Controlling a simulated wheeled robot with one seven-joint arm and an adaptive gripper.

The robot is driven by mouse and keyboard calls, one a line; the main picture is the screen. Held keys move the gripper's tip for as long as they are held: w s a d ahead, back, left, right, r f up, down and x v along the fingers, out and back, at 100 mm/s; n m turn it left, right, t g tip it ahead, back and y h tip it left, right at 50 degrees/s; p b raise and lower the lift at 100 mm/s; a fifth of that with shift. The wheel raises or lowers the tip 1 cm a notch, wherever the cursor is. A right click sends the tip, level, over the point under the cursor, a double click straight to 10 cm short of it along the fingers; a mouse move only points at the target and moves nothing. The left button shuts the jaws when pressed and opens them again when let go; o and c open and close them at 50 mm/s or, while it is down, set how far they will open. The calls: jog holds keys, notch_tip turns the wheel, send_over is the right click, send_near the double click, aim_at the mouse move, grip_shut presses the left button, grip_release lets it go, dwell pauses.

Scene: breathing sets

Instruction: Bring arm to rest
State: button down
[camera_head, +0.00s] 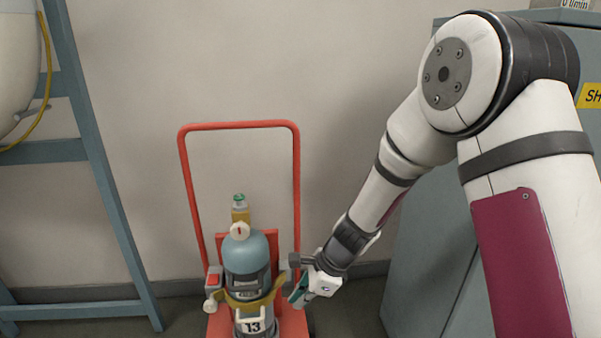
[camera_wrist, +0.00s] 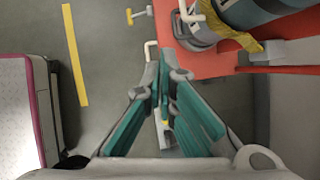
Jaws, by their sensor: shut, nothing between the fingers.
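My arm (camera_head: 437,130) reaches down from the upper right in the head view, bent at the elbow. My gripper (camera_head: 298,298) is low, just right of a blue gas cylinder on a red trolley. In the wrist view my gripper (camera_wrist: 160,80) shows teal-padded fingers with their tips together and nothing between them. The blue cylinder (camera_head: 246,256) stands upright on the trolley, with a yellow strap around it and a tag reading 13. The red trolley (camera_head: 297,165) also shows in the wrist view (camera_wrist: 168,25). I cannot tell whether the gripper touches the trolley.
A blue-grey ladder-like frame (camera_head: 95,150) stands at the left. A grey-green cabinet (camera_head: 425,250) is at the right, behind my arm. The wall (camera_head: 340,60) is bare. A yellow floor line (camera_wrist: 74,55) lies on grey floor in the wrist view.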

jog(key=s+d+r+n, duration=0.3)
jog(key=s+r+n, duration=0.3)
jog(key=r, duration=0.4)
jog(key=s+d+r+n, duration=0.4)
jog(key=s+r, duration=0.4)
jog(key=r, duration=0.2)
jog(key=s+d+r+n+h, duration=0.2)
jog(key=s+d+n+h, duration=0.3)
jog(key=s, duration=0.6)
jog(key=s+d+r+n, duration=0.3)
jog(key=s+d, duration=0.4)
jog(key=s, duration=0.3)
notch_tip(320, 180, up, 26)
jog(key=t+p, duration=0.3)
jog(key=p, duration=2.1)
jog(key=shift+w+p, duration=0.2)
jog(key=shift+p, duration=0.2)
